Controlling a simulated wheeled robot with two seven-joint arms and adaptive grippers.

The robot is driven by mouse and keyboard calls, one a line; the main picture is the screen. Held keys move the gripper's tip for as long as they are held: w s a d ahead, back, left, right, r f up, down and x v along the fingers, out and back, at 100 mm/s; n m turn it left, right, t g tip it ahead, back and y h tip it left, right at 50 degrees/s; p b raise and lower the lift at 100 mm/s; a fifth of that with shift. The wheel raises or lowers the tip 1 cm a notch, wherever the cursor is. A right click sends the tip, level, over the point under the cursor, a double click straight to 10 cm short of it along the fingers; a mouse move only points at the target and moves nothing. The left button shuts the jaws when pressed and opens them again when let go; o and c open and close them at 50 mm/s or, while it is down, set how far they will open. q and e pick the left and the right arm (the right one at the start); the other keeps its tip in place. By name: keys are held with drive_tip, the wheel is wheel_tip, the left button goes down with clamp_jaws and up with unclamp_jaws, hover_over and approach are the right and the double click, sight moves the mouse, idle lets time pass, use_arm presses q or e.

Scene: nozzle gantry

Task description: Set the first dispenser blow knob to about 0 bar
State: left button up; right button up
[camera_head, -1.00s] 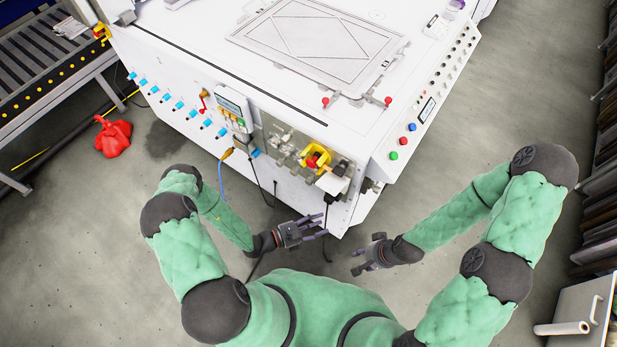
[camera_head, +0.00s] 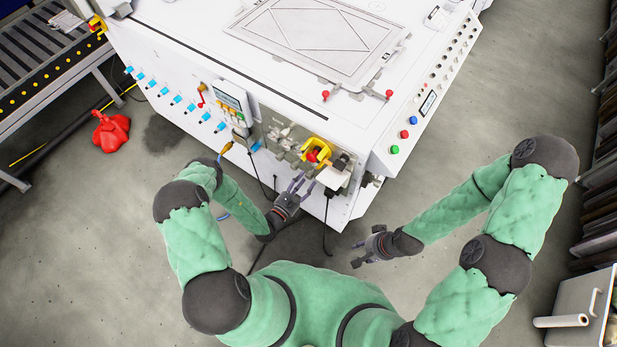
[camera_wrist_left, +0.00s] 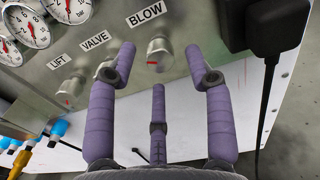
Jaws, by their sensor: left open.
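The blow knob (camera_wrist_left: 160,50) is a silver knob under the BLOW label (camera_wrist_left: 147,13) on a grey metal panel, with a short red mark low on its left side. In the left wrist view it shows between the spread purple fingers of my left gripper (camera_wrist_left: 160,68); no grip on it is visible. In the head view my left gripper (camera_head: 298,185) is in front of the panel at the machine's near corner; the knob is too small to tell there. My right gripper (camera_head: 362,252) hangs apart from the machine, its fingers spread and empty.
A VALVE knob (camera_wrist_left: 108,72) and a LIFT knob (camera_wrist_left: 72,88) sit left of the blow knob, below pressure gauges (camera_wrist_left: 25,27). A black block with a cable (camera_wrist_left: 265,25) stands close on the right. A yellow-and-red switch (camera_head: 316,152) is above my left gripper.

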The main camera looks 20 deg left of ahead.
sight(308, 178)
use_arm(q)
drive_tip(key=shift+x, duration=1.5)
clamp_jaws()
